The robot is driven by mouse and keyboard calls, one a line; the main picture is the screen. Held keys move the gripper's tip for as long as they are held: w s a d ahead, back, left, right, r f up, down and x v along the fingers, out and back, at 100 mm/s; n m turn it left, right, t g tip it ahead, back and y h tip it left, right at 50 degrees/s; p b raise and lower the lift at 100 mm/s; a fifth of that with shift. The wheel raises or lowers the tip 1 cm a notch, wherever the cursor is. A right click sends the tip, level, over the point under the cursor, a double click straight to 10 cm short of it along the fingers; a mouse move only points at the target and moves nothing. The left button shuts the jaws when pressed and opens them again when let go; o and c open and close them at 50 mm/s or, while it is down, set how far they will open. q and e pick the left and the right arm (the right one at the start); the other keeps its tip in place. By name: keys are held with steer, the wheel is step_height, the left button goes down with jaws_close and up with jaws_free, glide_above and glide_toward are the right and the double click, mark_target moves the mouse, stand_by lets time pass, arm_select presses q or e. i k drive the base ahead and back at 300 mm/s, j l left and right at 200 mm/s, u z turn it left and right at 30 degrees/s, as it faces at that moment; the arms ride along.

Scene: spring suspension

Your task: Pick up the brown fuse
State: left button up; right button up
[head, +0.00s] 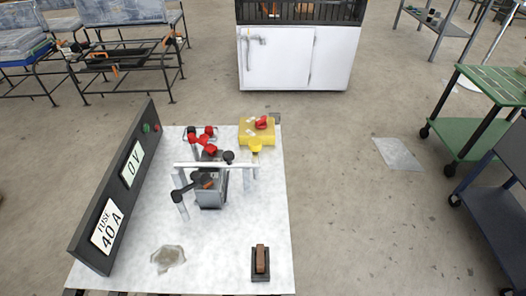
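The brown fuse (261,257) is a small upright block near the front right of the white tabletop (215,265). It sits in a small dark holder (260,276), whose rim shows around its lower part. Nothing covers the fuse from this view. Neither of my grippers shows in the head view.
A dark panel reading "FUSE 40 A" and "0 V" (118,190) stands along the table's left side. A grey frame with black and red parts (210,190) stands mid-table, with a yellow block (257,133) behind. A green cart (490,90) is at right. Tabletop around the fuse is clear.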

mark_target(260, 248)
steer(key=i+l+u, duration=0.1)
steer(key=u, duration=0.3)
steer(key=l+u, duration=0.35)
steer(key=i+l+u, duration=0.1)
steer(key=u, duration=0.3)
